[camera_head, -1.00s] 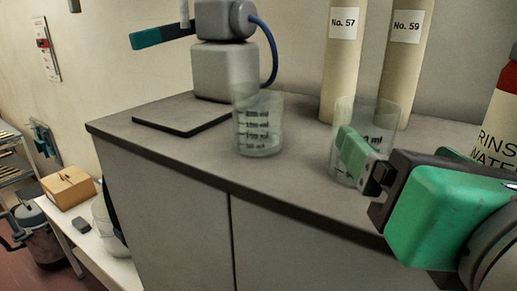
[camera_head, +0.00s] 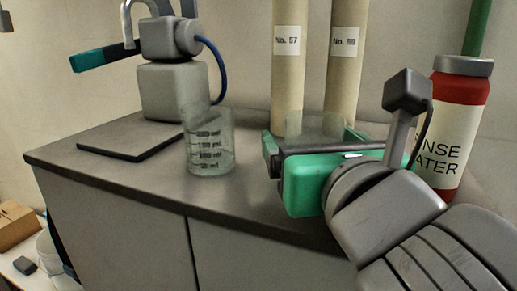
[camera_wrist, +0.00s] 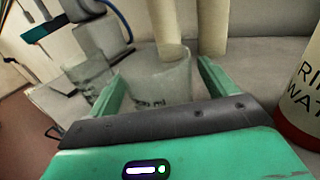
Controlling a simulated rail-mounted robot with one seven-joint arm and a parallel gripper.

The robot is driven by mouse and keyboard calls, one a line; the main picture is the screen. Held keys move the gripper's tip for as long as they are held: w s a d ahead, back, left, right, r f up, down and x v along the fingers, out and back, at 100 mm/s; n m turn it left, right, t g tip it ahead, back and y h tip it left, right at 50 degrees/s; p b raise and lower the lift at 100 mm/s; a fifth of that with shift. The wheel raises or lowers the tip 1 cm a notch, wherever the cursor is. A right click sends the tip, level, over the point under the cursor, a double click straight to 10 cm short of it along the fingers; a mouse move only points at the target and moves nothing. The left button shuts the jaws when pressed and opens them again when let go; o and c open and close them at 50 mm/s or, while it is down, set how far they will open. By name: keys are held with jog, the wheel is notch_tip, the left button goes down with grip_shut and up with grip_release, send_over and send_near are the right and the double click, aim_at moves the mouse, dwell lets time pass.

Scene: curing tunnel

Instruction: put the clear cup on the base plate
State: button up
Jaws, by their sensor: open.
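Two clear cups stand upright on the grey counter. One clear cup (camera_head: 208,150), with dark volume marks, stands left of my gripper and also shows at the left of the wrist view (camera_wrist: 88,72). The other clear cup (camera_head: 310,126) is mostly hidden behind my gripper in the head view. In the wrist view this cup (camera_wrist: 160,80) stands between the open green fingers of my gripper (camera_wrist: 160,72), with no clear contact on either side. My gripper (camera_head: 312,138) is low over the counter. The base plate (camera_head: 130,146) is a thin dark plate lying flat at the counter's left, and it looks empty.
A grey device (camera_head: 172,92) with a blue cable stands behind the base plate. Two pale tubes, No. 57 (camera_head: 288,85) and No. 59 (camera_head: 343,85), stand behind the far cup. A red rinse water bottle (camera_head: 452,130) stands close on the right.

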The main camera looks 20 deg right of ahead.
jog(key=c, duration=1.1)
